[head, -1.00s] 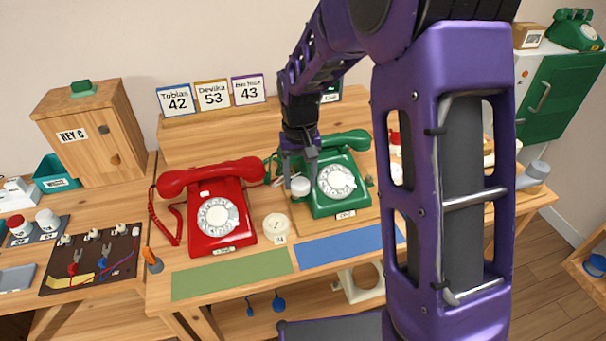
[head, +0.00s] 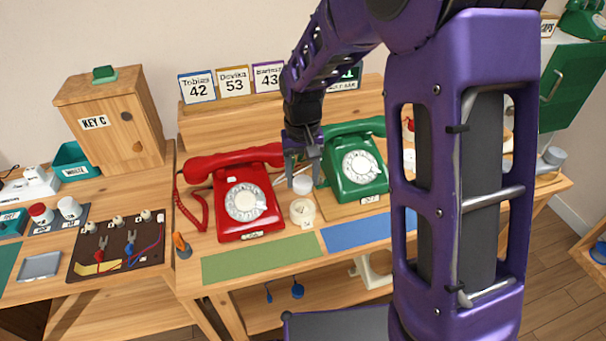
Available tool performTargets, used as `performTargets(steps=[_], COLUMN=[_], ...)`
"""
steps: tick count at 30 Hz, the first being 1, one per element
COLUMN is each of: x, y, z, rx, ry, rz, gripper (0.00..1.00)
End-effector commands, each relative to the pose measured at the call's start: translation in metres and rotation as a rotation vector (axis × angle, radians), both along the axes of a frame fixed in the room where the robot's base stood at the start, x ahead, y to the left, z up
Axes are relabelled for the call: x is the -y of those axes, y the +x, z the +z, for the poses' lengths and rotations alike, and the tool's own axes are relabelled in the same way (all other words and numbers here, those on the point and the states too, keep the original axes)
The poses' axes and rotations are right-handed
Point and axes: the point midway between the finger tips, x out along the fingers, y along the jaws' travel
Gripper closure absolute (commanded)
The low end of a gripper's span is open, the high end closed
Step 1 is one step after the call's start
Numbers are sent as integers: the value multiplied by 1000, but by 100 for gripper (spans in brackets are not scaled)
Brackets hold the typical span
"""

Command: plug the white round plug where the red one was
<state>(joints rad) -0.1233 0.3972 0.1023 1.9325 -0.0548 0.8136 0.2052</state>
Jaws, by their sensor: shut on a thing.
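My gripper (head: 302,168) points down between the red phone and the green phone. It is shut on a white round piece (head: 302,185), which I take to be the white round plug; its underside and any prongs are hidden. A round cream piece with a label (head: 302,212) lies just below it in the picture, on the table. The red dial phone (head: 236,172) is to the left and the green dial phone (head: 345,182) to the right. I cannot make out a red plug or the socket it was in.
A dark board with wires and small white knobs (head: 80,262) lies at left, near red and white jars (head: 41,213). A green mat (head: 260,259) and a blue mat (head: 350,233) lie in front of the phones. My arm hides the right side.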

Motion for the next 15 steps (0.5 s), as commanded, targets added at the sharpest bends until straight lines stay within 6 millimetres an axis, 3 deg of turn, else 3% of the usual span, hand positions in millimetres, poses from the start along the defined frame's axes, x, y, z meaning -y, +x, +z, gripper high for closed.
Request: performTargets(steps=[15], x=[0], y=[0], z=[-43], rx=[-2], ry=[0], rz=[0], gripper=[88])
